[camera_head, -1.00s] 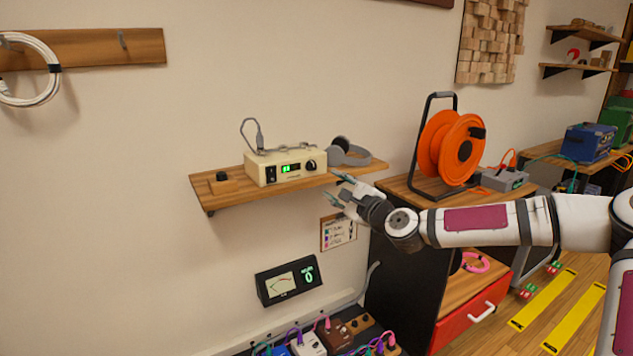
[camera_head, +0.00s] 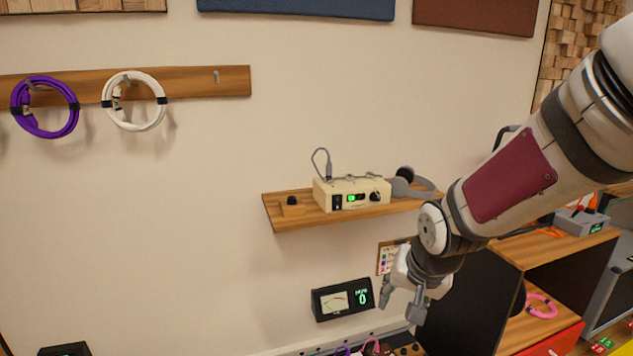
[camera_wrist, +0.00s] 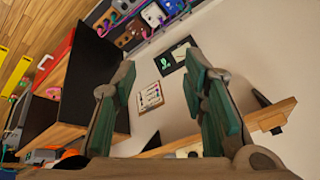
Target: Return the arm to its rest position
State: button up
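My arm comes in from the right in the head view and bends down at the elbow. My gripper (camera_head: 402,305) hangs below the wall shelf, in front of the wall and right of the meter box. In the wrist view my gripper's two green-padded fingers (camera_wrist: 160,100) stand well apart. Nothing is between them but the wall and a small chart further off. The gripper is open and empty.
A wall shelf (camera_head: 288,222) holds a cream device (camera_head: 351,193) and grey headphones (camera_head: 413,184). A meter box (camera_head: 342,299) and a chart (camera_head: 386,258) are on the wall near my gripper. A cabinet (camera_head: 548,247) stands to the right. Coiled cables (camera_head: 134,127) hang at upper left.

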jog(key=s+d+r+n+p, duration=0.1)
jog(key=s+r, duration=0.4)
jog(key=s, duration=0.4)
jog(key=s+d+r+n+p, duration=0.1)
jog(key=s+r+p, duration=0.1)
jog(key=s+r, duration=0.3)
jog(key=s+d+r+n+g+p, duration=0.1)
jog(key=s+r, duration=0.5)
jog(key=s, duration=0.7)
jog(key=shift+d+n+h+p, duration=0.3)
jog(key=shift+n+p, duration=0.1)
jog(key=shift+n, duration=0.1)
